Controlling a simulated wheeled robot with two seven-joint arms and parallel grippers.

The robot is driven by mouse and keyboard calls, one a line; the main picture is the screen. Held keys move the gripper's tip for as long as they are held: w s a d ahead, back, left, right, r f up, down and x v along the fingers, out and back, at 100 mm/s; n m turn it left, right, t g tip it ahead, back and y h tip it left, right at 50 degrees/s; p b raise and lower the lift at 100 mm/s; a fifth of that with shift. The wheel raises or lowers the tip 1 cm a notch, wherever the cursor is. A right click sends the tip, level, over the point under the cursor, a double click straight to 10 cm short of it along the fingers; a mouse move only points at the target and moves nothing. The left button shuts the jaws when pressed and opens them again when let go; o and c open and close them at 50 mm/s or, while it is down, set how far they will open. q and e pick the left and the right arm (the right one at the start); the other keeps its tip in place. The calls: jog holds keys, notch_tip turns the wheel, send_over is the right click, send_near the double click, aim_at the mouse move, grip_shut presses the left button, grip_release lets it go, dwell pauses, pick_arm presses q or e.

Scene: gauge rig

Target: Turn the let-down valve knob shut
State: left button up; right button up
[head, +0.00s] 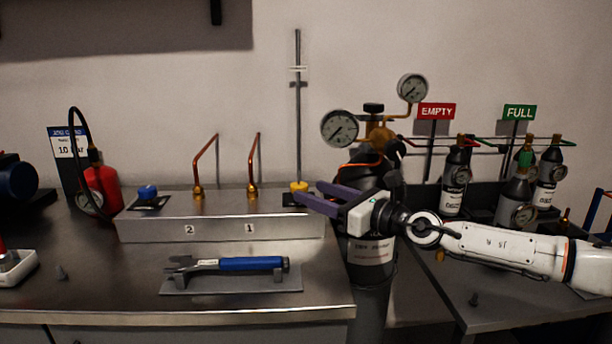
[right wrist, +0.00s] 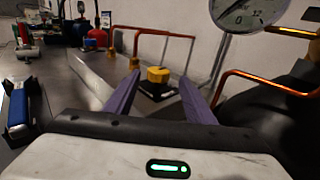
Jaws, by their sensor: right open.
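A yellow knob (head: 299,186) sits on a dark plate at the right end of the steel box (head: 270,217); in the right wrist view the knob (right wrist: 158,75) appears between my finger ends. A blue knob (head: 147,192) sits on a similar plate at the box's left end. I see no label saying which knob is the let-down valve. My right gripper (head: 309,191) is open, its two purple fingers pointing left at the yellow knob. I cannot tell whether they touch it; nothing is gripped. My left gripper is not in view.
Two copper pipes (head: 198,181) rise from the box. A blue-handled tool (head: 250,264) lies on a holder in front. A dark cylinder with gauges (head: 339,128) stands behind my right gripper. A red extinguisher-like bottle (head: 102,190) stands left. Small bottles (head: 455,182) stand right.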

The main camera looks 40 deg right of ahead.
aim_at(306, 190)
jog(key=shift+p+x, duration=0.7)
jog(key=shift+x, duration=0.95)
jog(key=shift+a, duration=0.15)
